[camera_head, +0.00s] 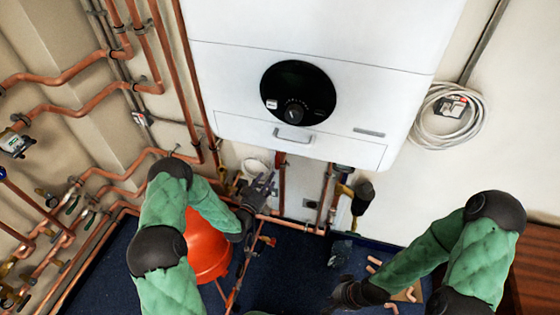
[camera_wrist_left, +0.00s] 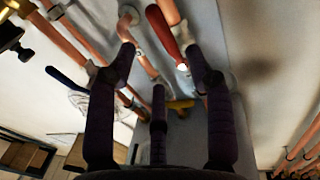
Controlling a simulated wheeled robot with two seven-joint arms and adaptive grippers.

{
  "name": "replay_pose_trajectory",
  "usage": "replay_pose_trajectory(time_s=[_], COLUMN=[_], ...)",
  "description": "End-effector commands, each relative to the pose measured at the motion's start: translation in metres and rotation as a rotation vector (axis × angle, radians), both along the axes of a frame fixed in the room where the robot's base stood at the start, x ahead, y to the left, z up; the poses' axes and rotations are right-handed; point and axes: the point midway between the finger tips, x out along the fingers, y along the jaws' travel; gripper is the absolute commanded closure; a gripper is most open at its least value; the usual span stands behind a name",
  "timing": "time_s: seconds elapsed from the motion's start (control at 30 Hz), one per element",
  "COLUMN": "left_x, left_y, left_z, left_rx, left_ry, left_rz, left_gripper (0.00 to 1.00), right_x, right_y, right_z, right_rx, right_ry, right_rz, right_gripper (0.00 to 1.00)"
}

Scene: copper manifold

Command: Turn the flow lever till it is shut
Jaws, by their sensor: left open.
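My left gripper (camera_head: 262,188) is under the boiler, beside the pipes that come down from it. In the left wrist view its fingers (camera_wrist_left: 160,62) are spread open with nothing between them. A red lever handle (camera_wrist_left: 168,33) lies just beyond the fingertips, between the two outer fingers and apart from them as far as I can see. I cannot tell for sure which is the flow lever. My right gripper (camera_head: 346,294) is low at the right, above the dark mat; its fingers are unclear.
The white boiler (camera_head: 310,75) hangs above my left gripper. Copper pipes (camera_head: 100,95) run along the left wall. An orange bucket-like object (camera_head: 207,248) stands beside my left arm. Copper elbows (camera_head: 374,262) lie near my right gripper. The blue mat (camera_head: 300,262) between my arms is mostly clear.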

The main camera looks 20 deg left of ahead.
Motion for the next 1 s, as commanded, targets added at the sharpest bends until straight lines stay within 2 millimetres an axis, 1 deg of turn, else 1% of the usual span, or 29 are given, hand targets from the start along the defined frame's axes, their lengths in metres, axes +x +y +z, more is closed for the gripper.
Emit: replay_pose_trajectory(time_s=[0.3,0.5,0.6,0.7,1.0], left_x=[0.054,0.081,0.089,0.094,0.095], left_y=[-0.012,-0.018,-0.019,-0.020,-0.020], left_z=[-0.002,-0.002,-0.001,-0.001,-0.001], left_rx=[0.001,0.000,-0.002,-0.002,-0.002], left_ry=[0.000,0.003,0.002,0.004,0.005], left_rz=[-0.002,-0.001,0.000,0.000,0.000], left_gripper=[0.48,0.48,0.48,0.48,0.48], right_x=[0.000,0.000,0.000,0.000,0.000], right_y=[0.000,0.000,0.000,0.000,0.000], right_z=[-0.012,-0.017,-0.018,-0.019,-0.019], right_rx=[0.000,0.000,0.000,0.000,0.000], right_ry=[0.000,0.000,0.000,0.000,0.000], right_rz=[0.000,0.000,0.000,0.000,0.000], right_gripper=[1.00,1.00,1.00,1.00,1.00])
